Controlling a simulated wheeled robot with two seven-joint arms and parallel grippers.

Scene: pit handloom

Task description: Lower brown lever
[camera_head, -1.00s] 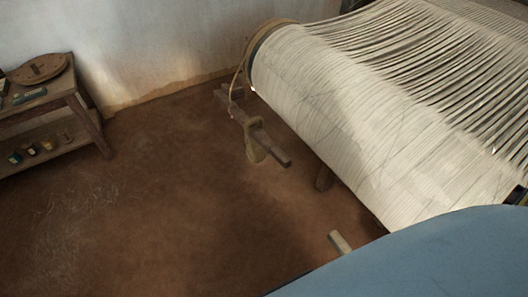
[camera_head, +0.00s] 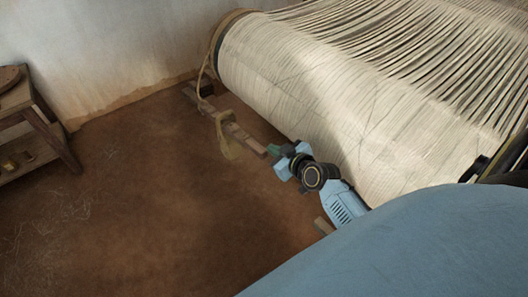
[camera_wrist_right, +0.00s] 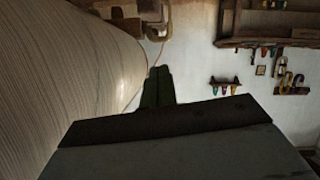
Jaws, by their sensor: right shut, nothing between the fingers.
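The brown lever (camera_head: 243,136) is a wooden bar low beside the left end of the loom's cloth roll, with a rope looped around it. Its near end points toward my right gripper (camera_head: 272,150), which is at that end with its dark green fingers shut and empty. I cannot tell if the fingers touch the lever. In the right wrist view the fingers (camera_wrist_right: 158,72) are together, and brown wooden parts (camera_wrist_right: 125,14) show beyond them at the top. My left gripper is not in view.
The roll of pale cloth (camera_head: 300,85) lies close to the right of my right arm. A wooden side table (camera_head: 45,130) stands at the left by the wall. The brown floor between is clear. In the wrist view a shelf (camera_wrist_right: 270,43) and hanging tools are on the wall.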

